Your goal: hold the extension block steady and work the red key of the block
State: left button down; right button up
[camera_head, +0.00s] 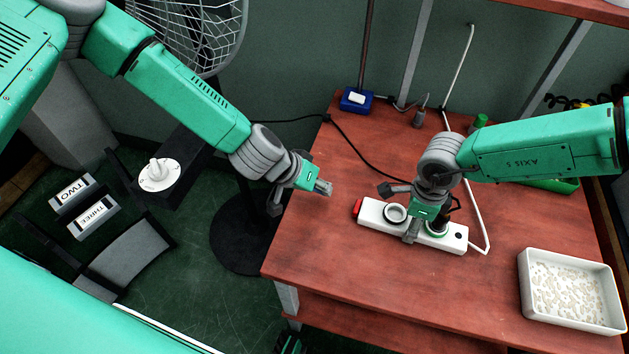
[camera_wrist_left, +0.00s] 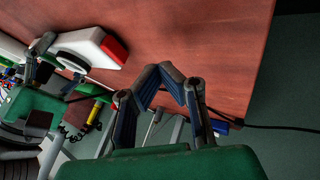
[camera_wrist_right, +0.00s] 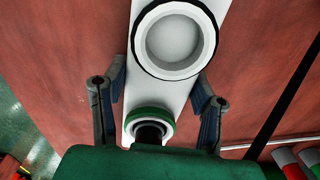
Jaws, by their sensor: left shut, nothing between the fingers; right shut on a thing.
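The white extension block (camera_head: 376,216) lies on the red-brown table, with a black-ringed socket and a green-ringed socket holding a black plug. Its red key (camera_head: 358,207) is at the left end; it also shows in the left wrist view (camera_wrist_left: 115,50). My right gripper (camera_head: 424,220) is shut across the block between the two sockets; the right wrist view shows its fingers (camera_wrist_right: 158,88) on both sides of the block. My left gripper (camera_head: 323,187) is shut and empty, above the table, left of the red key and apart from it.
A white tray (camera_head: 526,290) with pale pieces stands at the table's right. A blue box (camera_head: 356,101) with a white switch is at the back. A white cable (camera_head: 467,187) runs behind the block. A fan (camera_head: 200,32) stands left of the table. The table's front left is clear.

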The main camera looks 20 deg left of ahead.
aim_at(347, 205)
pick_arm(q)
jog(key=x, duration=0.3)
jog(key=shift+d+f, duration=0.2)
jog(key=shift+f, duration=0.15)
jog(key=d, duration=0.2)
jog(key=shift+d+r, duration=0.25)
jog(key=shift+d, duration=0.6)
